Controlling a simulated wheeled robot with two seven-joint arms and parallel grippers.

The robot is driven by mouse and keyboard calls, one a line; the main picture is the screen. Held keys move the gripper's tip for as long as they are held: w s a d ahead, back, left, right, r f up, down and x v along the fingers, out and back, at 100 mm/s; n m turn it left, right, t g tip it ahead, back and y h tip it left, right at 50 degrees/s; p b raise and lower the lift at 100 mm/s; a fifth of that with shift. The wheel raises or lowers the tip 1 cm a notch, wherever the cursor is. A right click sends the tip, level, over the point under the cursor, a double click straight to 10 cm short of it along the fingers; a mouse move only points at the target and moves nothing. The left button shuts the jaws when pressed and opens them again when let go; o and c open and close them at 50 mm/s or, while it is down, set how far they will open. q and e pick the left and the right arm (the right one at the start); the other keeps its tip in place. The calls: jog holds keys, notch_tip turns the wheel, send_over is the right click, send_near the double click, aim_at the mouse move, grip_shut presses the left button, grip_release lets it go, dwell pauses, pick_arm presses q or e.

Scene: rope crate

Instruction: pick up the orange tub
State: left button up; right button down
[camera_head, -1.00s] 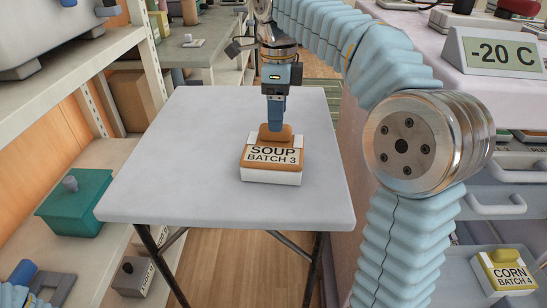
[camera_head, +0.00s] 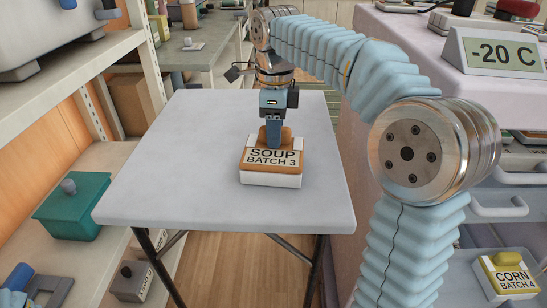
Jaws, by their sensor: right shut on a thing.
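The orange tub (camera_head: 271,178) is a white box with an orange lid, labelled SOUP BATCH 3. It sits upright on the light grey table, right of its middle. My right gripper (camera_head: 274,139) points straight down over the tub and is shut on the orange grip on top of its lid. The fingers partly hide that grip. No gap shows between the tub and the table. My left gripper is not in view.
The table (camera_head: 180,190) is otherwise bare. Shelves stand at left, with a teal box (camera_head: 72,212) on a lower one. A yellow-lidded CORN tub (camera_head: 504,277) sits in an open drawer at right. A -20 C display (camera_head: 500,55) stands above.

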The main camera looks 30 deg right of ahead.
aim_at(275, 156)
jog(key=shift+r, duration=0.15)
jog(key=shift+r, duration=0.2)
notch_tip(275, 156, up, 2)
jog(key=shift+r+p, duration=0.25)
jog(key=shift+p, duration=0.15)
jog(key=s+a+r, duration=0.6)
jog(key=s+r, duration=0.4)
jog(key=s, duration=0.2)
jog(key=shift+s+a, duration=0.15)
jog(key=shift+a, duration=0.2)
jog(key=shift+f, duration=0.1)
